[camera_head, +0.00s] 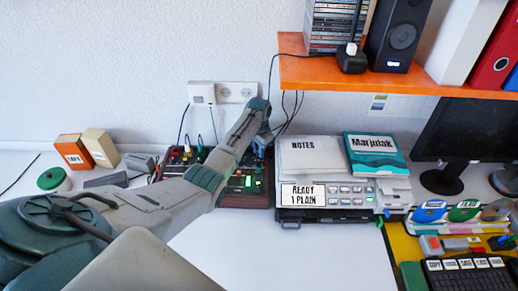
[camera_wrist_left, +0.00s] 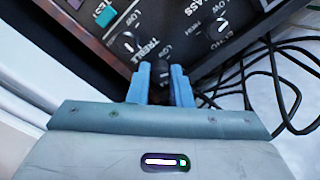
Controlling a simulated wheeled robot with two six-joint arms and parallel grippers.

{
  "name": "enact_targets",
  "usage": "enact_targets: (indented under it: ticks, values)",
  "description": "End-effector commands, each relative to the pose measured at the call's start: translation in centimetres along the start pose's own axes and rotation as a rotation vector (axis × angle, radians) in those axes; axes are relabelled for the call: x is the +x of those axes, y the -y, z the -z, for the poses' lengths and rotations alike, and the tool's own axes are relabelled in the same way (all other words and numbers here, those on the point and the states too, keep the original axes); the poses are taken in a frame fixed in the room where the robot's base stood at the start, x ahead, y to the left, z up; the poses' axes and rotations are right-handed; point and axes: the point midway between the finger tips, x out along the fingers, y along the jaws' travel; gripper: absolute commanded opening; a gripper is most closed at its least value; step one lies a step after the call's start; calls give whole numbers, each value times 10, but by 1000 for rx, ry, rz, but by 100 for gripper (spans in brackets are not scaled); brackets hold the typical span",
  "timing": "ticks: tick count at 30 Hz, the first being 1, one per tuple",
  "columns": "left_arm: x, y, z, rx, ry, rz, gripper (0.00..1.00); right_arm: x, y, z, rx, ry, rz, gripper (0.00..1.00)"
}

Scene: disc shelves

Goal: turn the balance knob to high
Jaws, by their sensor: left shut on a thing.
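The dark control box (camera_head: 245,200) stands against the back wall, mostly behind my left arm. The left wrist view shows its dark panel (camera_wrist_left: 180,25) close up, with several black knobs and labels such as TREBLE, BASS, LOW and HIGH. My left gripper (camera_wrist_left: 163,80) is shut on a black knob (camera_wrist_left: 163,69) at the panel's lower edge. The fingers hide most of this knob, and I cannot read its name or its pointer. In the head view my left gripper (camera_head: 262,140) is over the box's far right part. My right gripper is not in view.
Black cables (camera_wrist_left: 285,75) run beside the box. A device with a READY display (camera_head: 303,195) stands to its right, with NOTES (camera_head: 310,155) on top. An orange shelf (camera_head: 330,78) hangs above right. The white desk in front (camera_head: 290,255) is clear.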

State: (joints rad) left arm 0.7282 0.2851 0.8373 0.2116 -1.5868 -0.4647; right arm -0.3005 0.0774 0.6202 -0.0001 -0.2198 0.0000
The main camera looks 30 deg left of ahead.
Motion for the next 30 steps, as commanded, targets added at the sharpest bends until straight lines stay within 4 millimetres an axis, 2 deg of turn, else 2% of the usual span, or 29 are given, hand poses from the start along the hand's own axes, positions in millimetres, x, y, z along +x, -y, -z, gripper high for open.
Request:
enact_targets:
  ticks: [12,13,15,16,30]
  values:
    - [-2,1,2,8,-5,3,0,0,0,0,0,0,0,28]
    - [-2,1,2,8,-5,3,24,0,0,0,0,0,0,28]
    - [-2,1,2,7,-5,3,38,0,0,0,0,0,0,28]
    - [-2,1,1,7,-5,4,40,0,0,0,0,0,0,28]
    - [-3,4,1,3,-6,9,40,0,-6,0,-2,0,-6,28]
